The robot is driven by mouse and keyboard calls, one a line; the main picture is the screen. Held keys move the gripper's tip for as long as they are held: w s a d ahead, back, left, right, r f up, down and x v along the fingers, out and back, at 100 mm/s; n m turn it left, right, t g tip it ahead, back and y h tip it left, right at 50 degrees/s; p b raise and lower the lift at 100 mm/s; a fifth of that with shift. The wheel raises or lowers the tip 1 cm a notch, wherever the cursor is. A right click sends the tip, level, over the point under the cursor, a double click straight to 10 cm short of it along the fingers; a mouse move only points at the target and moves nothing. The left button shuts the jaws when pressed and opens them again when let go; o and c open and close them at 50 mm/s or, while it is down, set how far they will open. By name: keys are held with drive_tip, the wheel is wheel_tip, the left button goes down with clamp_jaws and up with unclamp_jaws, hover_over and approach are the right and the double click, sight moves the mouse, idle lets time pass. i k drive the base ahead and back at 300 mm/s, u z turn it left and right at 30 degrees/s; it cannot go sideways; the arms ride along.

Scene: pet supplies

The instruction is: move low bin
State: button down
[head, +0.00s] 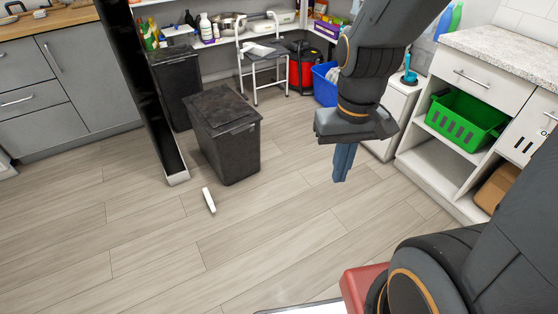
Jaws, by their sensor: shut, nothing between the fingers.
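A low black bin with a flat dark lid (235,150) stands upright on the wood floor left of the middle. A second black bin (175,90) stands behind it to the left, partly hidden. The picture does not show which of the two the task means. My gripper (342,178) hangs above the floor, to the right of the nearer bin and apart from it. Its blue fingers point down, are together and hold nothing.
A small white bottle-like object (209,199) lies on the floor before the nearer bin. A dark post (160,110) rises left of it. A white step stool (265,65), red bin (303,70) and blue bin (325,85) stand behind. Front floor is clear.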

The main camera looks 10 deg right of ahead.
sight(235, 159)
drive_tip(key=z, duration=0.4)
drive_tip(key=i, duration=1.05)
drive_tip(key=u, duration=0.05)
